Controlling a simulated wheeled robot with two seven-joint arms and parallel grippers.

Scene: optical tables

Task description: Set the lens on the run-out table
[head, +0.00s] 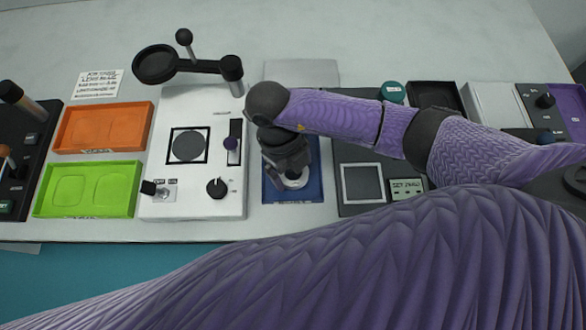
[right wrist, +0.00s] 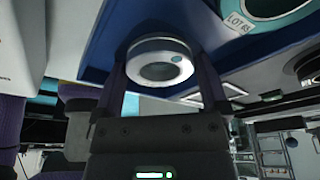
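A round lens (head: 293,180) with a pale rim is at the blue tray (head: 310,190) in the head view. In the right wrist view the lens (right wrist: 160,62) shows a silver rim and dark glass. My right gripper (head: 286,163) is over the tray, its two fingers (right wrist: 160,75) on either side of the lens with no clear gap. I cannot tell whether they press on it. A white unit (head: 205,105) left of the tray bears a dark disc (head: 188,146) in a black square, perhaps the run-out table. My left gripper is not in view.
Orange (head: 103,127) and green (head: 88,189) trays lie left of the white unit. A black arm with a round head (head: 156,65) stands behind it. A dark panel with a framed square (head: 363,183) is right of the blue tray. The back of the table is mostly clear.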

